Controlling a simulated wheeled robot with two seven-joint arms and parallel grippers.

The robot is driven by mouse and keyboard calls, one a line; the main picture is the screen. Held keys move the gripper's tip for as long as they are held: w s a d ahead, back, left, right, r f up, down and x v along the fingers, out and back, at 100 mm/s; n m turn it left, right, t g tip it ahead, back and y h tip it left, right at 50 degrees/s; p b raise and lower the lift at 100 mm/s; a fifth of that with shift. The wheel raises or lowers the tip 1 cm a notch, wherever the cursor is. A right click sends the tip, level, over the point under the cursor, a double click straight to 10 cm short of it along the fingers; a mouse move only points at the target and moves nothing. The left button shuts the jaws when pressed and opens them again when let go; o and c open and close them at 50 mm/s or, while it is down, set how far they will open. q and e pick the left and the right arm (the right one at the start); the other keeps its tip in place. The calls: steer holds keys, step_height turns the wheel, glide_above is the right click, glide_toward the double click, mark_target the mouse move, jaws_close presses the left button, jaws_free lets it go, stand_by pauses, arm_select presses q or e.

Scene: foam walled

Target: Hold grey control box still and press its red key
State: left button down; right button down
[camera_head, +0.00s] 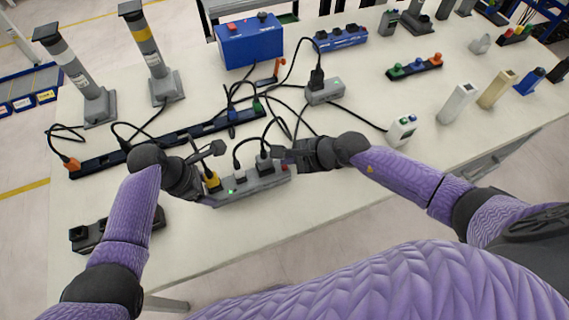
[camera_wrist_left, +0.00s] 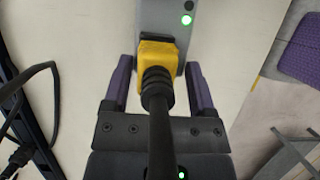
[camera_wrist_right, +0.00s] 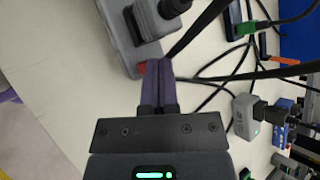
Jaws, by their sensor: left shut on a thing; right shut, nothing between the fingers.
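The grey control box (camera_head: 252,187) lies on the white table near its front edge, with a yellow plug (camera_head: 213,182), a lit green lamp and black plugs on top. Its red key (camera_head: 284,167) is at the right end. My left gripper (camera_head: 211,175) is shut on the box's left end, with one finger on each side in the left wrist view (camera_wrist_left: 160,82). My right gripper (camera_head: 284,153) is shut and empty at the right end. In the right wrist view its fingertips (camera_wrist_right: 157,64) are right at the red key (camera_wrist_right: 143,68), partly covering it; contact is unclear.
A long black power strip (camera_head: 168,141) with cables lies behind the box. A blue box (camera_head: 250,45) and a grey socket block (camera_head: 324,92) stand farther back. A dark socket block (camera_head: 92,234) is at the front left. The table's front right is clear.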

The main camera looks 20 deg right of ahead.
mark_target(288, 169)
stand_by(0.4)
steer(key=shift+f, duration=0.45)
steer(key=shift+f, duration=0.45)
stand_by(0.4)
steer(key=shift+r, duration=0.9)
steer(key=shift+r, duration=2.5)
